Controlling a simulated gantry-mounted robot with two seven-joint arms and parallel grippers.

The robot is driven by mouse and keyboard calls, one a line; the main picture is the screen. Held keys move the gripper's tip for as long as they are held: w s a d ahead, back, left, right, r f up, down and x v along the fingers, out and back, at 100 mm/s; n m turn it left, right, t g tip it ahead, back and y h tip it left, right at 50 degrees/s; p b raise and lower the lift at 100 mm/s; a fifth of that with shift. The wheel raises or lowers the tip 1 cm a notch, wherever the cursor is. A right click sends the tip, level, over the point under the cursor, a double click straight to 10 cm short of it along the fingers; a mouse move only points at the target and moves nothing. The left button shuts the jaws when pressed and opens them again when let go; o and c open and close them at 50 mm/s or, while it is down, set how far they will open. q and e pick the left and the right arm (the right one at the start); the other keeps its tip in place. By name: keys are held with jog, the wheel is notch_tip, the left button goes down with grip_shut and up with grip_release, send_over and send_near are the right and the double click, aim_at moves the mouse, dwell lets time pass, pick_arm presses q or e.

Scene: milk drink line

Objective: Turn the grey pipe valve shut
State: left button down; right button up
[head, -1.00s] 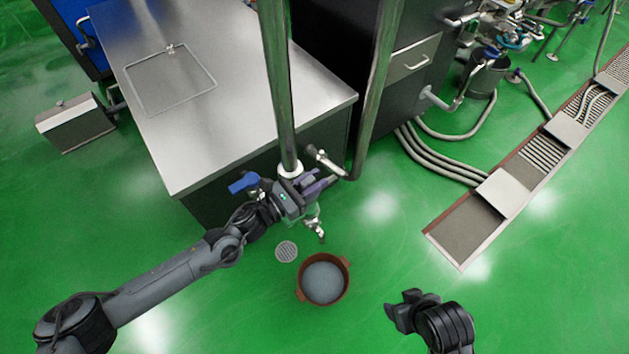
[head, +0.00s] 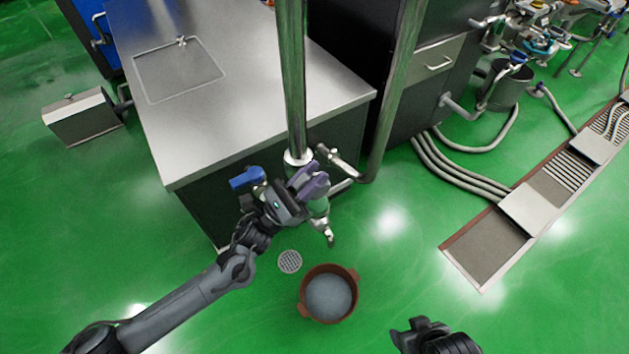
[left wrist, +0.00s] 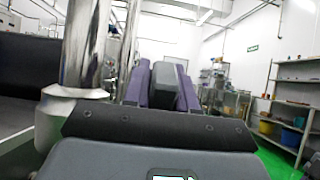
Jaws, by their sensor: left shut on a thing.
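A tall steel pipe (head: 292,80) with a pale collar stands at the front corner of the steel bench. My left gripper (head: 312,181) is just below and right of the collar, its purple fingers pointing up and right. In the left wrist view, the purple fingers (left wrist: 164,86) are closed on a dark grey block, which I take to be the grey valve's handle (left wrist: 172,84). The fingers mostly hide it in the head view. A blue handle (head: 247,178) sits left of the pipe. My right gripper (head: 420,332) is at the bottom edge, partly cut off; its jaws are unclear.
A tap spout (head: 328,236) hangs below the gripper. A brown tub (head: 306,307) of greyish liquid stands on the green floor beside a round drain (head: 289,262). The steel bench (head: 240,120) is behind. Open floor lies to the right, up to a drain channel (head: 484,250).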

dwell(0.4)
pick_arm(q)
jog(key=c, duration=1)
grip_release()
jog(key=p+v, duration=0.1)
jog(key=v, duration=1)
